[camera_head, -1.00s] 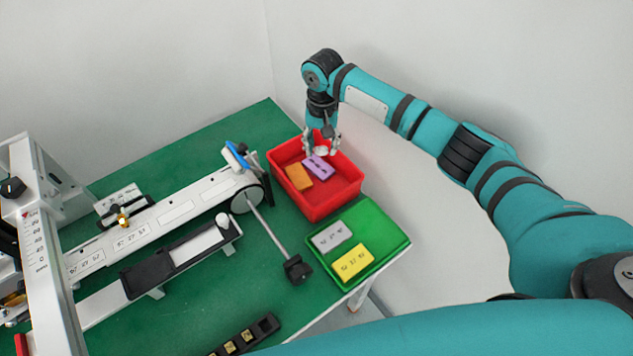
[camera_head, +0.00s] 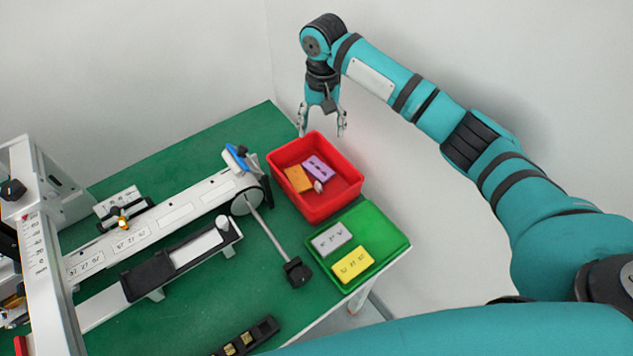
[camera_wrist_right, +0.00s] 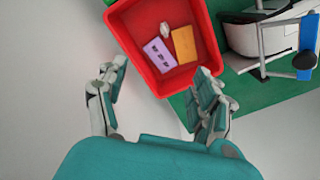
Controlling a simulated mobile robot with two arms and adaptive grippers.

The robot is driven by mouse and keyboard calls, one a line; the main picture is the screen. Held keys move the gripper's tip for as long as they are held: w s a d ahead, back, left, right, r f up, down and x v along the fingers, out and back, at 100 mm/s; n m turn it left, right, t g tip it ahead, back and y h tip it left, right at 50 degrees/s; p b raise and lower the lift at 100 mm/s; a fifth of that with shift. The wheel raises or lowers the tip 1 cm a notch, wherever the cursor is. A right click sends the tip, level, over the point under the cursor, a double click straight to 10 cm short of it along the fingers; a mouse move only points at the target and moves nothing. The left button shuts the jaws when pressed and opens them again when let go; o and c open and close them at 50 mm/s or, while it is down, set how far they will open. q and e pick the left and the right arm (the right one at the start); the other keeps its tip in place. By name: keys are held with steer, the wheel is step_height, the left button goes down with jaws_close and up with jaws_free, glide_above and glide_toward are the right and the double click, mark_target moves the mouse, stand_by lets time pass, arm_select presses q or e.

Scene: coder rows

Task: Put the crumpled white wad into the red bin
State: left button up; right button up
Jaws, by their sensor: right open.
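The crumpled white wad (camera_head: 318,186) lies inside the red bin (camera_head: 331,211), beside a purple block (camera_head: 318,167) and an orange block (camera_head: 298,179). The wad also shows in the right wrist view (camera_wrist_right: 165,30), on the bin floor near the two blocks. My right gripper (camera_head: 321,133) is open and empty, above the bin's far edge and apart from the wad. In the right wrist view its two fingers (camera_wrist_right: 160,85) are spread wide with nothing between them. My left gripper is not in view.
A green tray (camera_head: 378,222) with a grey block (camera_head: 331,238) and a yellow block (camera_head: 353,264) stands next to the bin. A long white track device (camera_head: 180,208) and a rod with a black end (camera_head: 297,271) lie to the left. The far green table is bare.

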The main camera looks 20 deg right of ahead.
steer(key=shift+r, duration=2.4)
